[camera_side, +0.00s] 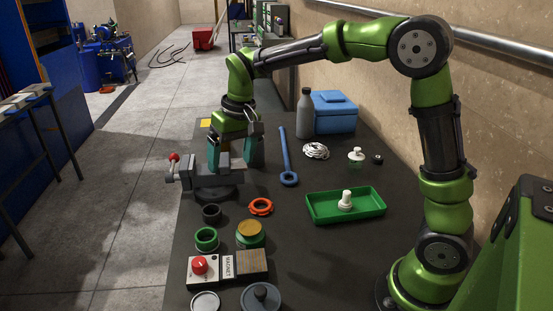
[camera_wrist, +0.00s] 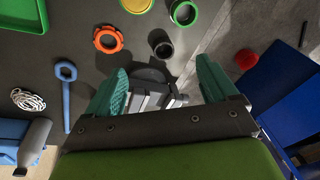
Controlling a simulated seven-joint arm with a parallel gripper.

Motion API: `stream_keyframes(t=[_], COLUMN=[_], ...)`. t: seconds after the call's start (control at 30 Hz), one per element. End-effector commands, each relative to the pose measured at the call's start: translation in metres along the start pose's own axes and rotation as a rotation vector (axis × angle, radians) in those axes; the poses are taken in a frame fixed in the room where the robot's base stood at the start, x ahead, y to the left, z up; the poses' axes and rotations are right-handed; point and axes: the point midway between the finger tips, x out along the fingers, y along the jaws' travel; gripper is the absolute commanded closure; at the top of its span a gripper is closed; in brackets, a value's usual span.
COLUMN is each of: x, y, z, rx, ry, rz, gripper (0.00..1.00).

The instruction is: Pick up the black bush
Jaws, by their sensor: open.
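The black bush (camera_side: 211,214) is a short dark ring standing on the dark bench, in front of the grey vise (camera_side: 215,183). It also shows in the wrist view (camera_wrist: 160,43), top centre, beyond my fingertips. My gripper (camera_side: 234,160) is open, with teal fingers pointing down over the vise. In the wrist view its fingers (camera_wrist: 160,76) are spread and nothing is held between them. The bush is apart from the fingers, nearer the side camera. A smaller black round part (camera_side: 377,159) lies at the right back of the bench.
A green ring (camera_side: 206,239) and an orange ring (camera_side: 260,207) lie close to the bush. A green-and-yellow jar (camera_side: 250,235) and a red-button box (camera_side: 204,267) stand nearer the camera. A green tray (camera_side: 320,216) holds a white part.

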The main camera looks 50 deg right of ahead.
Motion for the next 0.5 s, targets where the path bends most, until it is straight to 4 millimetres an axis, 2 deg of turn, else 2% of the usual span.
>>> stream_keyframes(t=[0.03, 0.1, 0.27, 0.37, 0.5], x=[0.016, 0.033, 0.061, 0.062, 0.042], y=[-0.004, -0.008, -0.015, -0.018, -0.022], z=[-0.018, -0.039, -0.076, -0.089, -0.098], rx=[-0.011, -0.025, -0.051, -0.059, -0.063], ry=[-0.033, -0.068, -0.125, -0.134, -0.122], rz=[0.023, 0.052, 0.109, 0.125, 0.125], gripper=[0.14, 0.14, 0.14, 0.14, 0.14])
